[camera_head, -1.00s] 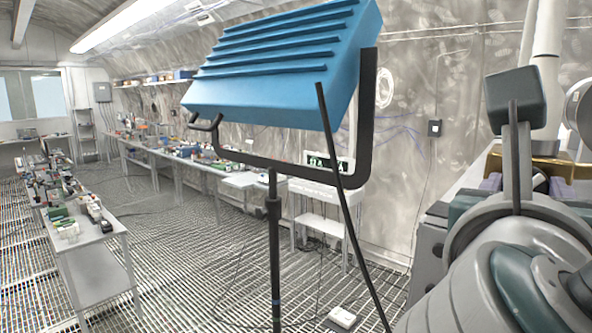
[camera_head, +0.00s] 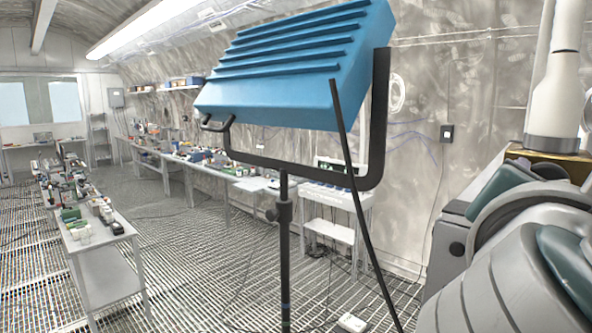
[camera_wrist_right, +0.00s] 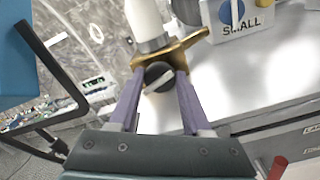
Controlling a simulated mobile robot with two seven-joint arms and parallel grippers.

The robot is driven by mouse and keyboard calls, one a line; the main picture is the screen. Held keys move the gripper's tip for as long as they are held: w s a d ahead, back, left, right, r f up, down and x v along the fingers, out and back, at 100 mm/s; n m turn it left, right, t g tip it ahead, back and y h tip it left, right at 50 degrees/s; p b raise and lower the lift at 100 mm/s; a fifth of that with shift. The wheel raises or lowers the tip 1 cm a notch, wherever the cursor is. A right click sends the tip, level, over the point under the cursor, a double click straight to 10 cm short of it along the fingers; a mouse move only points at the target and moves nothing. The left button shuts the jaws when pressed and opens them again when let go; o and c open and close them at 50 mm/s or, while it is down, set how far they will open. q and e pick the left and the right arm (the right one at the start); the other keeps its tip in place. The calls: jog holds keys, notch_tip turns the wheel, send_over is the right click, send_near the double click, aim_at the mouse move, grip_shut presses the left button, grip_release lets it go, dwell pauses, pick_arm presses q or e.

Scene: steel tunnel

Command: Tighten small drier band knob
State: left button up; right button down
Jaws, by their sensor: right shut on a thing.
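In the right wrist view, a round black knob (camera_wrist_right: 158,77) with a pale bar across its face sits on the front of a gold band (camera_wrist_right: 190,46). The band is around the base of a white cylinder (camera_wrist_right: 146,18). My right gripper (camera_wrist_right: 160,84) has its two purple fingers shut on the knob, one on each side. In the head view, the gold band (camera_head: 545,158) shows under the white cylinder (camera_head: 556,85), partly behind my right arm. My left gripper is in neither view.
A white sign reading SMALL (camera_wrist_right: 240,22) stands right of the band on a grey bench top (camera_wrist_right: 235,75). A blue lamp (camera_head: 290,75) on a black stand fills the middle of the head view. A long workbench (camera_head: 175,165) lines the wall; the grating floor is open.

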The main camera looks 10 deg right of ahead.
dwell(0.3)
jog(key=shift+c, duration=1.8)
grip_release()
